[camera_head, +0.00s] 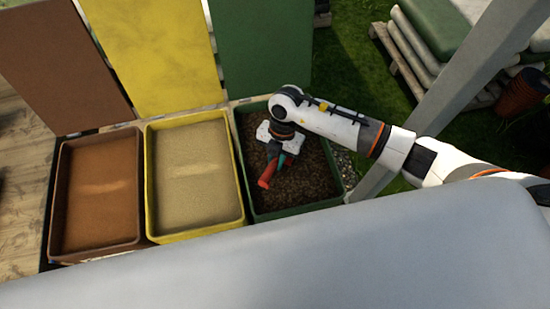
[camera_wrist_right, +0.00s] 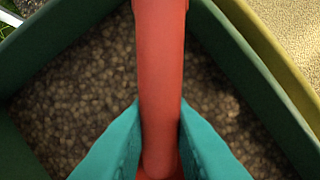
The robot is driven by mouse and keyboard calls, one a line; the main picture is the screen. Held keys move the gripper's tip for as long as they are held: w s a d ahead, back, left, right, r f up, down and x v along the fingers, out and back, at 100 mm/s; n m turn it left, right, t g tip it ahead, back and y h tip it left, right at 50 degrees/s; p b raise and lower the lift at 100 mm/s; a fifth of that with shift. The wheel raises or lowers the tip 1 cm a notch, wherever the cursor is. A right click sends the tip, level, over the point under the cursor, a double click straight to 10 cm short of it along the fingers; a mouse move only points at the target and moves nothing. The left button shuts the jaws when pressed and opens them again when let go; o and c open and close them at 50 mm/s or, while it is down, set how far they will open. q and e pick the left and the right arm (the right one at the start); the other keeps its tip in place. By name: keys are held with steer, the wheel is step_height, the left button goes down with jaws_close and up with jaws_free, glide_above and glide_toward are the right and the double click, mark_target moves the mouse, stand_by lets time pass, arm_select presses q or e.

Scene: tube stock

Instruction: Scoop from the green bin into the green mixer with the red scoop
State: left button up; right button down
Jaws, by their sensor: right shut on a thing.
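The green bin (camera_head: 322,201) stands at the right of a row of bins and holds dark brown granular material. My right gripper (camera_head: 277,166) is over the inside of this bin, pointing down. It is shut on the handle of the red scoop (camera_head: 267,176). In the right wrist view the red handle (camera_wrist_right: 161,70) runs up the middle between the teal fingers (camera_wrist_right: 158,150), with the green bin's walls (camera_wrist_right: 40,45) around. The scoop's bowl does not show clearly, so I cannot tell whether it holds anything. My left gripper and the green mixer are not in view.
A yellow bin (camera_head: 150,190) with pale grain and a brown bin (camera_head: 57,200) stand to the left, their lids raised behind. A grey post (camera_head: 440,95) rises right of the green bin. A pale grey surface (camera_head: 300,265) fills the front. Stacked sacks (camera_head: 425,35) lie on a pallet behind.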

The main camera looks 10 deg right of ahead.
steer(key=shift+r+t+h+p, duration=0.3)
steer(key=shift+t, duration=0.1)
steer(key=shift+t+h, duration=0.3)
steer(key=shift+t, duration=0.1)
steer(key=r+p, duration=0.1)
steer(key=p, duration=0.1)
steer(key=s+r+p, duration=0.1)
steer(key=r+p, duration=0.1)
steer(key=a+r+p, duration=0.1)
steer(key=r, duration=0.1)
steer(key=shift+s+a+r+p, duration=0.15)
steer(key=shift+s+p, duration=0.1)
steer(key=shift+p, duration=0.15)
steer(key=shift+s+a+r+t+p, duration=0.15)
steer(key=shift+s+r+p, duration=0.1)
steer(key=shift+r+p, duration=0.2)
steer(key=shift+s+a+r+t+p, duration=0.2)
steer(key=shift+r+p, duration=0.15)
steer(key=shift+r, duration=0.2)
steer(key=shift+s+r+h, duration=0.1)
steer(key=shift+h, duration=0.2)
steer(key=shift+s+a+r, duration=0.2)
steer(key=shift+r, duration=0.2)
steer(key=shift+s+a+r, duration=0.15)
steer(key=shift+r, duration=0.2)
